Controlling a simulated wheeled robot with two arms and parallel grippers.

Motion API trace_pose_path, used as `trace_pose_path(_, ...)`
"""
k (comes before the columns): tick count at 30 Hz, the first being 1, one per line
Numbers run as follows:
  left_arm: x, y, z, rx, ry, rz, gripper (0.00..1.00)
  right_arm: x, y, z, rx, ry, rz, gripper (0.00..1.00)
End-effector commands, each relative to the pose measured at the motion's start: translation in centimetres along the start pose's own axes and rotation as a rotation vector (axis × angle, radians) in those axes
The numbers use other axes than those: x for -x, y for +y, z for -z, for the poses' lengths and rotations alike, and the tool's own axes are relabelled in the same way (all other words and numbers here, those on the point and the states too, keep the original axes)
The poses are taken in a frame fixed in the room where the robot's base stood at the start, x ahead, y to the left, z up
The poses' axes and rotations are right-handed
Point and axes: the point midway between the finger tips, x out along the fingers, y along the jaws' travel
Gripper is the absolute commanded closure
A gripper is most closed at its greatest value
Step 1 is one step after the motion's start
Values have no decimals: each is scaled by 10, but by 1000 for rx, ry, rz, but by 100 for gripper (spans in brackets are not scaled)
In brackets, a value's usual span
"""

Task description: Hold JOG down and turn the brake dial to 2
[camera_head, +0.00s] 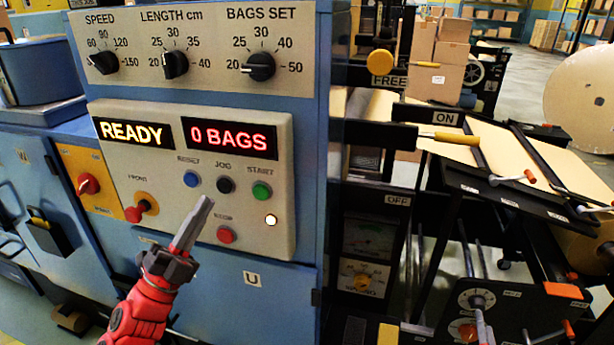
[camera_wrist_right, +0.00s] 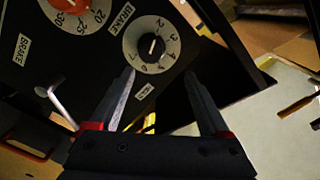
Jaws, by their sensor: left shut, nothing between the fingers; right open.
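The dark JOG button (camera_head: 225,185) is on the cream panel between a blue and a green button. My left gripper (camera_head: 207,200) is shut and empty, its tip just below and left of JOG; I see a small gap in the picture but cannot tell the depth. The brake dial (camera_head: 477,299) is a black knob on a pale numbered disc at lower right; it also shows in the right wrist view (camera_wrist_right: 152,47). Its white pointer mark shows, but I cannot tell its number. My right gripper (camera_wrist_right: 160,76) is open, its fingertips short of the dial, with nothing between them.
The displays read READY (camera_head: 132,131) and 0 BAGS (camera_head: 229,137). A red button (camera_head: 226,235) sits below JOG. An orange-red dial (camera_wrist_right: 70,8) and a pale metal lever (camera_wrist_right: 55,100) are left of the brake dial in the right wrist view.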

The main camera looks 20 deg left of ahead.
Motion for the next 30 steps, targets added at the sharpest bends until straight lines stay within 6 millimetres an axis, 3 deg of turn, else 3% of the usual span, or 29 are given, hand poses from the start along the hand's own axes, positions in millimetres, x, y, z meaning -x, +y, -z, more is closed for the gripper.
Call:
trace_pose_path(9, 16, -13, 12, 0, -1, 0, 100, 0, -12, 10, 0, 0, 0, 20)
trace_pose_path(25, 16, -12, 14, 8, 7, 4, 100, 1, -15, 8, 7, 0, 11, 20)
trace_pose_path(28, 16, -7, 23, 66, 46, 35, 100, 8, -37, -2, 55, 3, 88, 20)
trace_pose_path(30, 18, 0, 36, 147, 103, 81, 100, 21, -70, -12, 125, 24, 200, 20)
